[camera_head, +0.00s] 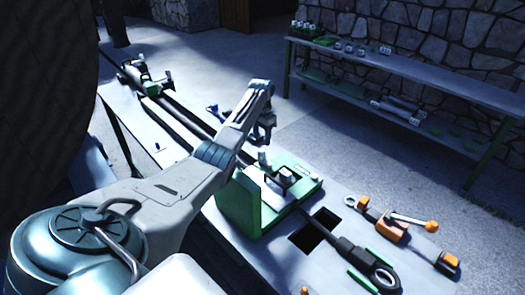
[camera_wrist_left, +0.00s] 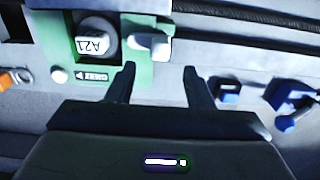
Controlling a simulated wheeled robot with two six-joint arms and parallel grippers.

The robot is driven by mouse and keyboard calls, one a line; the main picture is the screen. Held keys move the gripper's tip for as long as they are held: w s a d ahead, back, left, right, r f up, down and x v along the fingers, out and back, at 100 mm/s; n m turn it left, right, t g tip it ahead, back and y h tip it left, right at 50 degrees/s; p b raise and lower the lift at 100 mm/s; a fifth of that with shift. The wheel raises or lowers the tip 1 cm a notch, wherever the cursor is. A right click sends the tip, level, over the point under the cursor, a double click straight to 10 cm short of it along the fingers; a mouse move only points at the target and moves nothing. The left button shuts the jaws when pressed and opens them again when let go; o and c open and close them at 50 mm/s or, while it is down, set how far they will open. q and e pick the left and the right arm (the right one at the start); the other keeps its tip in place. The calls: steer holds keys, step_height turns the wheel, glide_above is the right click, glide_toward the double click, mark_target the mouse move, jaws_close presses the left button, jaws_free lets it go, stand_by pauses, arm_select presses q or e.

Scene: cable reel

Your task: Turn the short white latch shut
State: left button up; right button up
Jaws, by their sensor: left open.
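The short white latch (camera_wrist_left: 154,45) shows in the left wrist view. It sticks out to the right from the edge of a green block (camera_wrist_left: 150,75), beside a round grey and white part marked A21 (camera_wrist_left: 95,42). My left gripper (camera_wrist_left: 160,78) is open, with its two dark fingers apart and nothing between them. The latch lies just beyond the fingertips, nearer the left finger, and appears apart from them. In the head view my left gripper (camera_head: 264,133) hangs over the bench, just behind the green fixture (camera_head: 240,203). My right gripper is not in view.
The bench (camera_head: 345,215) carries a long dark rail (camera_head: 185,118), orange-handled tools (camera_head: 392,228) and a dark ring-ended tool (camera_head: 365,265). Dark square openings (camera_head: 305,238) lie right of the fixture. Blue pieces (camera_wrist_left: 228,92) lie right of my gripper. A shelf (camera_head: 420,95) stands by the wall.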

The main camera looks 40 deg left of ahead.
mark_target(262, 151)
arm_select(q)
step_height(262, 151, down, 8)
steer(key=shift+r, duration=0.1)
stand_by(0.4)
steer(key=c, duration=1)
